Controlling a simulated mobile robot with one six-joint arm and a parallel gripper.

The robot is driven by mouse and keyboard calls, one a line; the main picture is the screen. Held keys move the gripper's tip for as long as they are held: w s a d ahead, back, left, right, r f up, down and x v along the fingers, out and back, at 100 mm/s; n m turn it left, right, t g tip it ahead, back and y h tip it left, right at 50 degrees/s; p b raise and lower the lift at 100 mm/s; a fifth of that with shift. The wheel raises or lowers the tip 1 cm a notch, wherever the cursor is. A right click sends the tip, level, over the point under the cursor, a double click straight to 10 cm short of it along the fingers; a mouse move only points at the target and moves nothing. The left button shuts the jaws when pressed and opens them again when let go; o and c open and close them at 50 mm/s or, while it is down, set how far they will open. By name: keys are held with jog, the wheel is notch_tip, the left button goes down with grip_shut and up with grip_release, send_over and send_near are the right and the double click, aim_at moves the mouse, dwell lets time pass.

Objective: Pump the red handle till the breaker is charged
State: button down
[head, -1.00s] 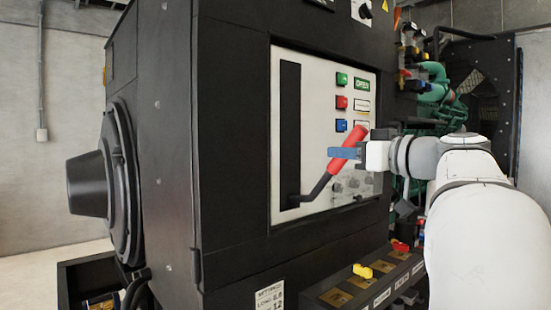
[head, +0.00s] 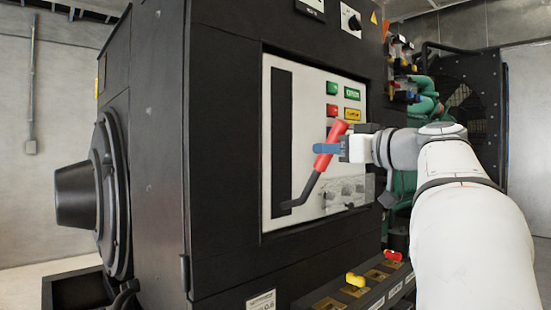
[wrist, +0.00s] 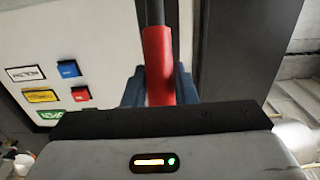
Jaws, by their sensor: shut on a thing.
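The red handle (head: 327,150) tops a black lever (head: 303,190) that slants up and to the right from a dark slot in the breaker's pale front (head: 300,100). My gripper (head: 328,149) comes from the right, its blue fingers shut on the handle. In the wrist view the red grip (wrist: 157,65) sits between the two blue fingers (wrist: 160,88); its end is hidden behind the gripper body. A green label (head: 352,93) and a yellow label (head: 353,114) show on the panel; the yellow text is too small to read.
Green (head: 333,88) and red (head: 332,110) buttons sit close above the handle, with a blue button (wrist: 68,68) below them. A ledge with a yellow-handled part (head: 355,280) juts out below the panel. The black cabinet (head: 225,150) extends left.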

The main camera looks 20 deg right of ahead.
jog(key=w+r+p, duration=0.1)
jog(key=w, duration=0.1)
jog(key=w+a+r+p, duration=0.1)
jog(key=r, duration=0.1)
jog(key=shift+w+a+r, duration=0.2)
jog(key=shift+w+r, duration=0.1)
jog(key=shift+w, duration=0.1)
jog(key=w, duration=0.1)
jog(key=w+a+r+p, duration=0.1)
jog(key=w, duration=0.1)
jog(key=w+r, duration=0.1)
jog(key=shift+w+a+p, duration=0.3)
jog(key=shift+w+a, duration=0.05)
jog(key=c, duration=1.3)
grip_release()
jog(key=shift+s+d+f, duration=0.1)
jog(key=shift+s, duration=0.05)
jog(key=shift+c, duration=0.2)
jog(key=shift+o, duration=1.7)
